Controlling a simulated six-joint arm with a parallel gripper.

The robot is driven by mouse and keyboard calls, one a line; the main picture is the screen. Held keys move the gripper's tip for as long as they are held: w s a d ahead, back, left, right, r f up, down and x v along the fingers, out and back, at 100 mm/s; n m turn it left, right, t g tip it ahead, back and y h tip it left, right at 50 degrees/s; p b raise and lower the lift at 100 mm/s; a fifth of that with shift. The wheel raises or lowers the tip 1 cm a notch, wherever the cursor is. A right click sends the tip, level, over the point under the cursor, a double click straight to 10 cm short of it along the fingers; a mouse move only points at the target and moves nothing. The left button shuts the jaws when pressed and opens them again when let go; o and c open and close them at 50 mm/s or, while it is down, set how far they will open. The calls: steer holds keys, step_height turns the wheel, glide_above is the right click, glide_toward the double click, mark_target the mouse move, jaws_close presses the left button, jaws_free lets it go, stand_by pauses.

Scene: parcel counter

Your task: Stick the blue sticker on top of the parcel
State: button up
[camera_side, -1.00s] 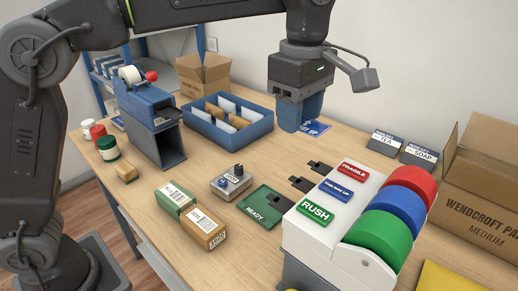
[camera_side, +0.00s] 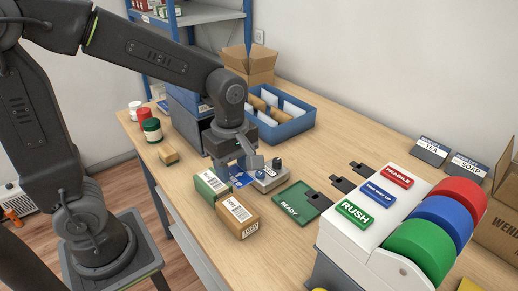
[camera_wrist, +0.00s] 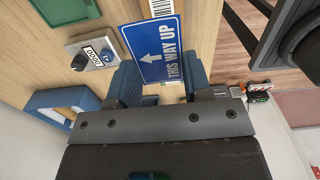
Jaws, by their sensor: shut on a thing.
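My gripper (camera_side: 238,172) is shut on the blue "THIS WAY UP" sticker (camera_side: 242,180), just behind two boxes on the counter. In the wrist view the sticker (camera_wrist: 152,52) lies flat and reaches out beyond the blue fingers of my gripper (camera_wrist: 160,85). A brown parcel (camera_side: 240,217) with a white barcode label on top stands at the counter's front edge. A green box (camera_side: 208,188) with a white label stands against its left side. The sticker is beside these boxes in the picture; I cannot tell its height over them.
A small grey box with a knob (camera_side: 268,178) stands close right of my gripper. A blue tray (camera_side: 290,128) is behind. Jars (camera_side: 152,130) and a small wooden block (camera_side: 168,155) are left.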

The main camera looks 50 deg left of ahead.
mark_target(231, 173)
steer(key=shift+s+a+f, duration=0.2)
steer(key=shift+s+f, duration=0.1)
steer(key=shift+f, duration=4.45)
steer(key=o, duration=0.7)
steer(key=shift+r, duration=2.75)
steer(key=shift+r, duration=4.05)
